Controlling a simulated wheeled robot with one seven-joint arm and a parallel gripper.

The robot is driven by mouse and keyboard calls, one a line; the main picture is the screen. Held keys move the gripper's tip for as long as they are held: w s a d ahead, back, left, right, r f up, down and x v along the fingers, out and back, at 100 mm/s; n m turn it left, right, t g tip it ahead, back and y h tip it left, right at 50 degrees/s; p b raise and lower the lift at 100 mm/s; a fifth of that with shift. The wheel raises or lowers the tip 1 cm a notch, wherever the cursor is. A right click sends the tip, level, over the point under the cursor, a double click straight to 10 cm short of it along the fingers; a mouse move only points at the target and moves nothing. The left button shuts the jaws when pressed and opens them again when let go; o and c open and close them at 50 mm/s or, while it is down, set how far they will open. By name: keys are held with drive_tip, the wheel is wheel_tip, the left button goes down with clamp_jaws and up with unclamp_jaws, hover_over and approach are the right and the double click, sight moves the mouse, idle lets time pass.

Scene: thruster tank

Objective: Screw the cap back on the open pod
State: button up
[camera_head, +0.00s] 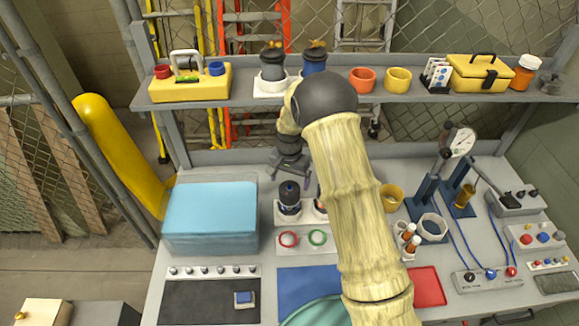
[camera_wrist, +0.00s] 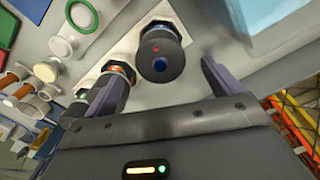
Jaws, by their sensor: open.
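My gripper (camera_head: 289,178) is open and points down over the white pod stand (camera_head: 289,218) on the bench. A dark pod with a black top, a blue centre and a red dot (camera_wrist: 160,50) appears between the finger lines (camera_wrist: 160,82) in the wrist view, with no visible contact. It also shows as a dark pod below my gripper in the head view (camera_head: 289,196). Beside it, a pod with a copper-coloured ring at its top (camera_wrist: 119,72) is partly covered by a finger. My arm hides most of that neighbour in the head view. I cannot identify a loose cap.
A blue box (camera_head: 210,215) stands left. The shelf (camera_head: 200,104) above holds two dark-topped canisters, cups and yellow cases. Gauge fixtures (camera_head: 459,143) stand right.

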sight(289, 186)
drive_tip(key=shift+f+p, duration=0.95)
drive_tip(key=shift+f, duration=1.8)
drive_tip(key=shift+c, duration=0.2)
drive_tip(key=c, duration=1)
drive_tip(key=shift+o, duration=1)
drive_tip(key=shift+c, duration=1)
